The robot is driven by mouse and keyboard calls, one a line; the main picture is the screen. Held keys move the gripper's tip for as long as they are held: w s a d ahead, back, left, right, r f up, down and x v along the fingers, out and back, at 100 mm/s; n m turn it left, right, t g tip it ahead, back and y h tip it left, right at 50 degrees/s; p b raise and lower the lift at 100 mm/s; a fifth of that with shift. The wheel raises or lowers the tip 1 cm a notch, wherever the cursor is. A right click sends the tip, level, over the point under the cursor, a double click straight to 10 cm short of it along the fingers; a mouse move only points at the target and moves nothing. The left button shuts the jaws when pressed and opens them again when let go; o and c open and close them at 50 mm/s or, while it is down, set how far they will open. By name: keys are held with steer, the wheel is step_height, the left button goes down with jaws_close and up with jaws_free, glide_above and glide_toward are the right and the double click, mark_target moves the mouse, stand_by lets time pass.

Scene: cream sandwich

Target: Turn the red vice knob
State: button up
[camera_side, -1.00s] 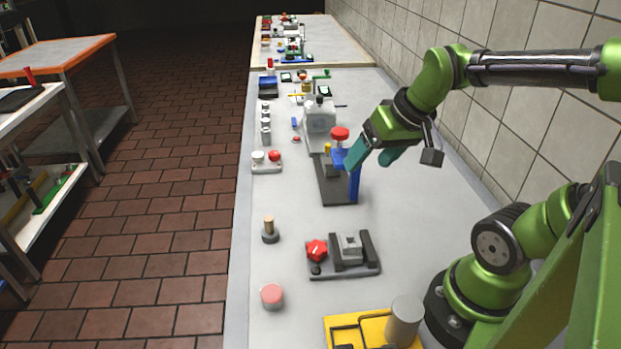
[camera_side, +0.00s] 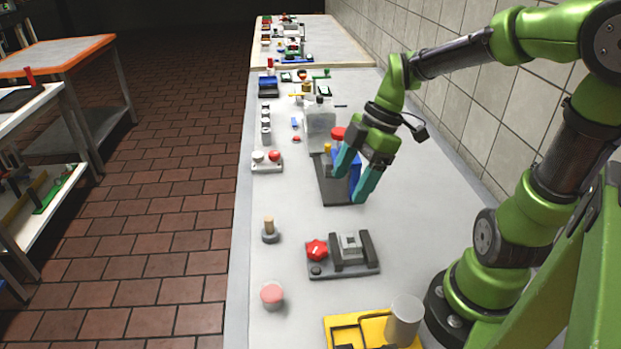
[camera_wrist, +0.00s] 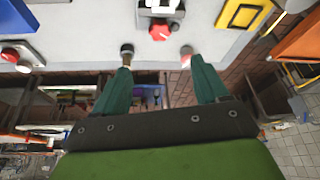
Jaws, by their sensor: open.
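The red vice knob (camera_side: 317,250) sits at the left end of a small grey vice (camera_side: 350,247) on the bench. In the wrist view the knob (camera_wrist: 159,33) is at the top, beyond and between my fingertips. My gripper (camera_side: 353,182) is open and empty, pointing down above the bench, behind and to the right of the knob and clear of it. Its two teal fingers also show in the wrist view (camera_wrist: 157,57). In the side view the gripper partly hides a blue-and-grey device with a red knob (camera_side: 338,134).
A yellow tray (camera_side: 340,330) with a grey cylinder (camera_side: 404,318) is at the front. A tiled wall (camera_side: 500,125) borders the right. Bench right of the vice is clear.

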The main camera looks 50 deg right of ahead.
glide_above(318, 247)
steer(key=s+d, duration=0.1)
steer(key=d, duration=0.1)
step_height(318, 247, down, 11)
steer(key=shift+s+r, duration=0.1)
steer(key=shift+s, duration=0.05)
steer(key=shift+w+a+f, duration=0.25)
steer(key=shift+a+f, duration=0.1)
steer(key=shift+f, duration=0.25)
steer(key=shift+x, duration=1.25)
steer(key=shift+d, duration=0.1)
steer(key=c, duration=1.1)
steer(key=shift+o, duration=0.2)
steer(key=shift+m, duration=0.4)
